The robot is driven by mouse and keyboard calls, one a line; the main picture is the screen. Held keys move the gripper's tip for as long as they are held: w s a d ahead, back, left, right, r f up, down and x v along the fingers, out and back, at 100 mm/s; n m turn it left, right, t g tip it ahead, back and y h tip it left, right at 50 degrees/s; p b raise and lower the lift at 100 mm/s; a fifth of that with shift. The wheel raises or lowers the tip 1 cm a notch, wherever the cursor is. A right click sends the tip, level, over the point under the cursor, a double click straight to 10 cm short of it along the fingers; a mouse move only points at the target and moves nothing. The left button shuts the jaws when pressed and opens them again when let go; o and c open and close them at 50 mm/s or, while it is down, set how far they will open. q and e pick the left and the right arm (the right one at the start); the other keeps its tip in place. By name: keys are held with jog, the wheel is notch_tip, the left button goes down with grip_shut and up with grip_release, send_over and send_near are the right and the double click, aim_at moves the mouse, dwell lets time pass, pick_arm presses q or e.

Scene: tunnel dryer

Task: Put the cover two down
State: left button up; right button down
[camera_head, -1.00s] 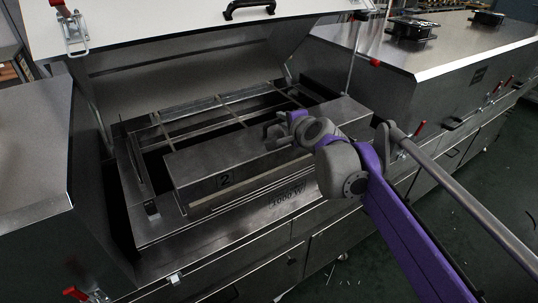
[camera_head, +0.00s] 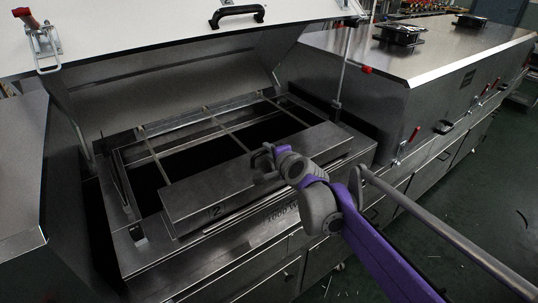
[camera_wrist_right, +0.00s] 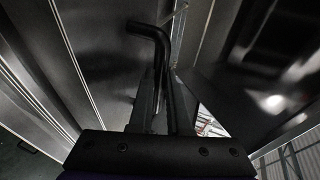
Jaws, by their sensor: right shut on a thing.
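Cover two is the grey metal cover (camera_head: 215,187) with a "2" on its front face. It lies across the front part of the opening in the machine, above the "1000 W" marking. I cannot tell whether it rests fully on the frame. My right gripper (camera_head: 263,163) is at the top of the cover, toward its right half. In the right wrist view, the fingers (camera_wrist_right: 163,105) are shut on a dark bent bar (camera_wrist_right: 150,30), which looks like the cover's handle. The gripper hides part of the handle in the head view. My left gripper is not in view.
A raised hood (camera_head: 130,32) with a black handle (camera_head: 237,15) stands over the opening. Behind the cover is an open frame with crossbars (camera_head: 232,138) and dark gaps. Closed metal housings flank it, the right one (camera_head: 420,60) bearing black fittings. Red-handled latches line the right front.

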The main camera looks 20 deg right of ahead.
jog(key=shift+f, duration=0.5)
jog(key=c, duration=0.9)
grip_release()
jog(key=shift+o, duration=0.2)
jog(key=shift+s, duration=0.15)
jog(key=p+v, duration=0.1)
jog(key=v, duration=1.1)
jog(key=s+a+f+n+g+y, duration=0.1)
jog(key=s+a+f+n+g, duration=0.35)
jog(key=s+f+n, duration=0.55)
jog(key=s+d+f+n+g+h, duration=0.2)
jog(key=s+d+f+n+g, duration=0.1)
jog(key=s+f, duration=0.9)
jog(key=s+n+g, duration=0.1)
jog(key=s+n, duration=0.1)
jog(key=s, duration=0.2)
jog(key=shift+d+n+h, duration=0.2)
jog(key=shift+n+h, duration=0.2)
